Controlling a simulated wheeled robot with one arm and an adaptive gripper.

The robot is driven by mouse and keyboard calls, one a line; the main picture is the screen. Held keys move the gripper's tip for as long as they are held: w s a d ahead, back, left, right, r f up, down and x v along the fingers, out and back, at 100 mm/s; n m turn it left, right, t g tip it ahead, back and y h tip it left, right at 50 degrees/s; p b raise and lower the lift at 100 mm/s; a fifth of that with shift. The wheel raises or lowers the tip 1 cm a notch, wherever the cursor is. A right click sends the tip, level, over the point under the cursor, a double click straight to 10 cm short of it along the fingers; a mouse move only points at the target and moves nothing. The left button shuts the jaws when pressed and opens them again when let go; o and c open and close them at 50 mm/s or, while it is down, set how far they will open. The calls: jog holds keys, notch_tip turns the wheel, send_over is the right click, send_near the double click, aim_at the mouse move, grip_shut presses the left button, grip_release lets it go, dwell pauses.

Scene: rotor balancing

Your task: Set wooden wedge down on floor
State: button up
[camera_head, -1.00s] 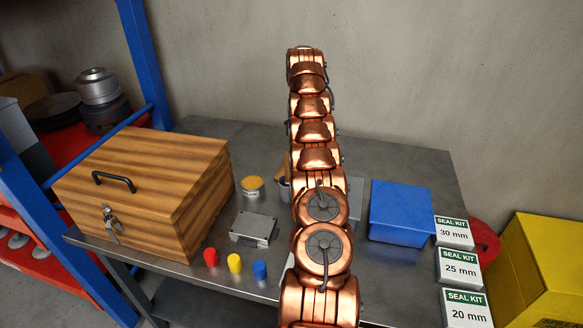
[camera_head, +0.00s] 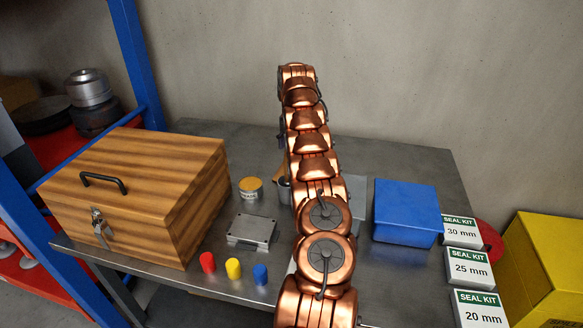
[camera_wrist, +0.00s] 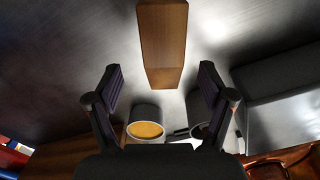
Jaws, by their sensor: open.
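The wooden wedge (camera_wrist: 162,42) is a brown block in the wrist view, at the top middle over the grey metal tabletop. Its near end lies between and just beyond the fingertips of my gripper (camera_wrist: 160,72). The two dark fingers are spread wide, with a gap on each side of the wedge. Whether it rests on the tabletop is hard to tell. In the head view my copper arm hides the gripper and most of what is behind it. The floor under the wedge is not in view.
The metal table (camera_head: 400,165) holds a wooden latched box (camera_head: 140,185), a yellow-topped tin (camera_head: 250,189), a grey metal box (camera_head: 252,230), three coloured caps and a blue box (camera_head: 406,212). Seal kit boxes (camera_head: 468,268) and a yellow bin (camera_head: 550,265) stand at right.

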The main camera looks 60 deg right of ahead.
jog(key=shift+f, duration=0.1)
jog(key=shift+s+a+f+p, duration=0.1)
jog(key=shift+s+f+p, duration=0.1)
jog(key=shift+f+p, duration=0.3)
jog(key=shift+s+f+p, duration=0.15)
jog(key=shift+f, duration=0.5)
jog(key=shift+f+p, duration=0.4)
jog(key=shift+f, duration=0.85)
jog(key=c, duration=1.5)
